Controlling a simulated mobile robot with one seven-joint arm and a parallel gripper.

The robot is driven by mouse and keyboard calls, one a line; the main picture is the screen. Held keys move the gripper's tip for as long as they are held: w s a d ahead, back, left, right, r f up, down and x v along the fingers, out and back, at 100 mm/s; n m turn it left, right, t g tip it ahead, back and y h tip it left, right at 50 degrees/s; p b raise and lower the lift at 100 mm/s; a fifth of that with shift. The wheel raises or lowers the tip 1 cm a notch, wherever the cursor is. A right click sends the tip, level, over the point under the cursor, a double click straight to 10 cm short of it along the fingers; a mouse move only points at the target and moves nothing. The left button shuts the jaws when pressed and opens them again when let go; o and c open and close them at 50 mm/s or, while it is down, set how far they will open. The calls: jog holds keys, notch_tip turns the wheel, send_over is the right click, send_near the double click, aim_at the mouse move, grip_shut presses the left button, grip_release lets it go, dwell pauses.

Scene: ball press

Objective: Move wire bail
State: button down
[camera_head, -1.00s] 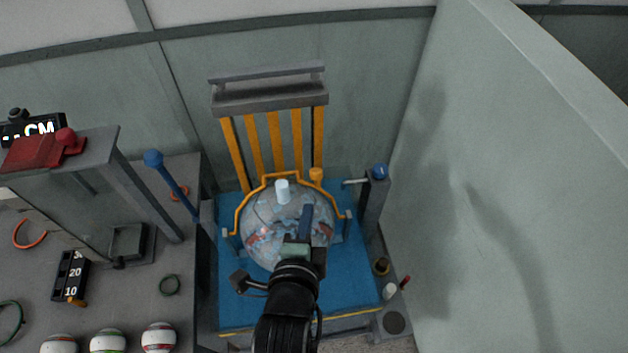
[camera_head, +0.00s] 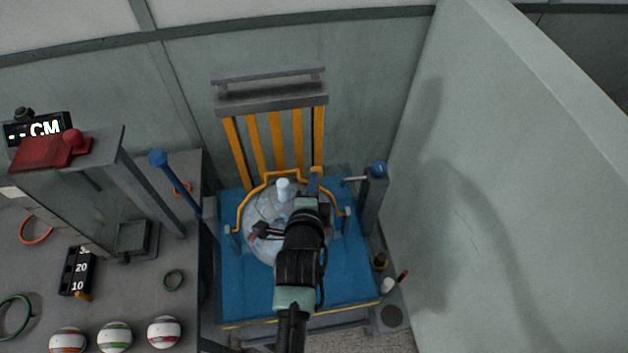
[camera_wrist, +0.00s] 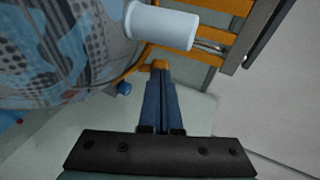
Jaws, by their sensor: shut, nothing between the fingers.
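The wire bail (camera_head: 240,207) is an orange bent wire arched behind and around the patterned ball (camera_head: 262,208), with its ends at small blue posts at either side. Part of it also shows in the wrist view (camera_wrist: 133,68). A white cylinder (camera_head: 283,186) stands up from the ball's top and looms large in the wrist view (camera_wrist: 163,26). My gripper (camera_head: 313,177) is at the bail's back right part, fingers pointing away. In the wrist view its blue fingers (camera_wrist: 160,74) are together and empty, with an orange piece just at their tips; contact is unclear. My arm hides the ball's front right.
Orange slats under a grey crossbar (camera_head: 270,98) stand behind the ball. A blue-knobbed post (camera_head: 374,195) rises at the right, a blue-topped lever (camera_head: 172,182) at the left. A pale wall (camera_head: 500,210) bounds the right side. Striped balls (camera_head: 115,336) sit at lower left.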

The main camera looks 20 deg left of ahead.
dwell(0.3)
jog(key=shift+w+a+g+h+p, duration=0.25)
jog(key=shift+w+a+g, duration=0.15)
jog(key=shift+w, duration=0.1)
jog(key=shift+w+a+g+h+p, duration=0.25)
jog(key=shift+w+g, duration=0.15)
jog(key=shift+w, duration=0.1)
jog(key=w+a+f+n+g+h+b, duration=0.1)
jog(key=w+a+f+g+h+b, duration=0.1)
jog(key=w+a+f+g+b, duration=0.2)
jog(key=shift+w+a+f+g+h+b, duration=0.3)
jog(key=shift+w+f+g+b, duration=0.2)
jog(key=shift+w+f+b, duration=0.8)
jog(key=shift+r, duration=0.15)
